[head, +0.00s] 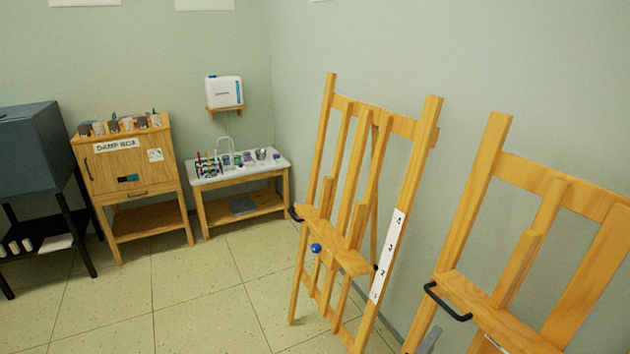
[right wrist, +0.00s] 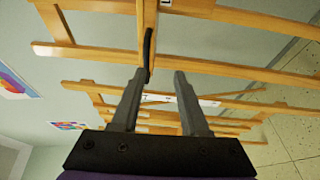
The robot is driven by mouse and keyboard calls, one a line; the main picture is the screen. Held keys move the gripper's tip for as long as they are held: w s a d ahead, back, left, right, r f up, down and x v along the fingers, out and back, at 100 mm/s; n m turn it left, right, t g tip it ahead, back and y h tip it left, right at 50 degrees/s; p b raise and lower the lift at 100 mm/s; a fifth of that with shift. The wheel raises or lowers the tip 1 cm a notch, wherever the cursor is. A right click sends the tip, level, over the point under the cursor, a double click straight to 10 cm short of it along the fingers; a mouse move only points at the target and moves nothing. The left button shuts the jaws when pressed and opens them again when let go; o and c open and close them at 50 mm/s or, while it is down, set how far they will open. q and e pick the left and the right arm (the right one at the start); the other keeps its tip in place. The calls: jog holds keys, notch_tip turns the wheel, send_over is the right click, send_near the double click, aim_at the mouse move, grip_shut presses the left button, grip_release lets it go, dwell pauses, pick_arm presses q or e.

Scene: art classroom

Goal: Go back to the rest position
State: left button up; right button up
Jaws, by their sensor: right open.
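My right gripper shows in the right wrist view (right wrist: 160,73) with its two grey fingers apart and nothing held between them. In the head view only a grey piece of it (head: 429,341) shows at the bottom edge, below the black handle (head: 446,303) of the nearest wooden easel (head: 492,155). In the right wrist view a black handle (right wrist: 148,52) on a wooden easel (right wrist: 215,12) appears close to the left fingertip; I cannot tell whether they touch. My left gripper is not in view.
A second easel (head: 328,95) with a white number strip (head: 387,255) and a blue knob (head: 316,248) stands along the wall. A wooden damp box (head: 125,170), a low supply table (head: 245,176) and a dark cabinet (head: 25,150) stand farther back. The tiled floor (head: 195,295) at left is clear.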

jog(key=s+f+m+g+y+p, duration=0.2)
jog(key=s+f+m+g+y, duration=0.3)
jog(key=s+f, duration=0.35)
jog(key=s+a+m+g+y+p, duration=0.1)
jog(key=s+a+m+y, duration=0.2)
jog(key=s+a+y, duration=0.2)
jog(key=shift+s+a+f+y, duration=0.15)
jog(key=shift+a+y, duration=0.95)
jog(key=shift+a, duration=0.15)
jog(key=shift+d, duration=0.15)
